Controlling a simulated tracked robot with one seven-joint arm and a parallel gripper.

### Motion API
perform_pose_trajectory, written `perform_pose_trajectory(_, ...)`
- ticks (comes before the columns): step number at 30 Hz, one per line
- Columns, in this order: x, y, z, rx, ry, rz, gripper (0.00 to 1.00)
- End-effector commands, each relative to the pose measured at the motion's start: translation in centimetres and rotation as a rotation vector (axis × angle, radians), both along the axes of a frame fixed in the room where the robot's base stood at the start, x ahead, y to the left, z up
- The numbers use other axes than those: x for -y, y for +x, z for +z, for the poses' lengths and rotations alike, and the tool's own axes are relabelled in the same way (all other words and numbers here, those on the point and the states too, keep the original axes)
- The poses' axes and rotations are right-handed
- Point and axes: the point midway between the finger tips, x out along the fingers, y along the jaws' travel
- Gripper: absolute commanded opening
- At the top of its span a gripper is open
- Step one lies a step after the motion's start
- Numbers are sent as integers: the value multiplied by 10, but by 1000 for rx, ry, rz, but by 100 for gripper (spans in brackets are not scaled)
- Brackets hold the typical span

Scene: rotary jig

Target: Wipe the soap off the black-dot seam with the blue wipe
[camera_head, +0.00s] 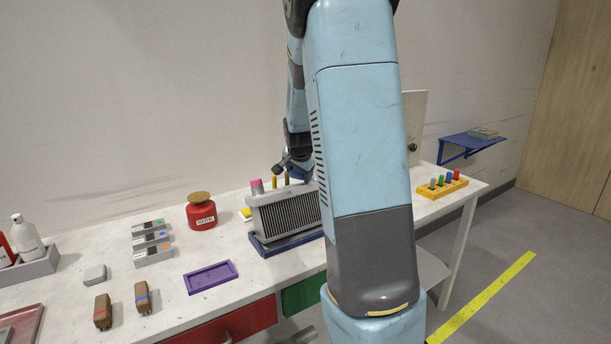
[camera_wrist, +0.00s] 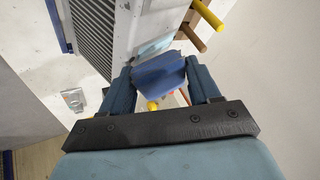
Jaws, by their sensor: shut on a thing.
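My gripper (camera_wrist: 160,82) is shut on a blue wipe (camera_wrist: 160,70) in the wrist view. The wipe is close to the pale side face of the grey finned block (camera_wrist: 93,32); I cannot tell whether it touches. A pale bluish patch (camera_wrist: 155,46) shows on that face just beyond the wipe; I cannot tell if it is soap. In the head view the finned block (camera_head: 287,215) stands upright on a blue base (camera_head: 288,243). My gripper is at its back right, mostly hidden by my arm. I cannot make out the black dots or the seam.
Yellow- and brown-ended pegs (camera_wrist: 205,30) stick out near the block. A red pot (camera_head: 201,214), a purple tray (camera_head: 210,277) and grey blocks (camera_head: 152,244) lie left of it. A yellow rack (camera_head: 442,188) with coloured pegs stands at right. The front left table is partly clear.

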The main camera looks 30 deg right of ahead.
Motion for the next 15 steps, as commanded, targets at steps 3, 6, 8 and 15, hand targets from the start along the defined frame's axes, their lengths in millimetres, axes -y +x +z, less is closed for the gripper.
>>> perform_pose_trajectory(3,-6,-10,-26,-55,15,-1,13)
perform_pose_trajectory(6,-6,-16,-26,-57,15,-2,13)
perform_pose_trajectory(8,-6,-20,-26,-57,15,-2,13)
perform_pose_trajectory(15,-6,-37,-25,-56,14,-1,13)
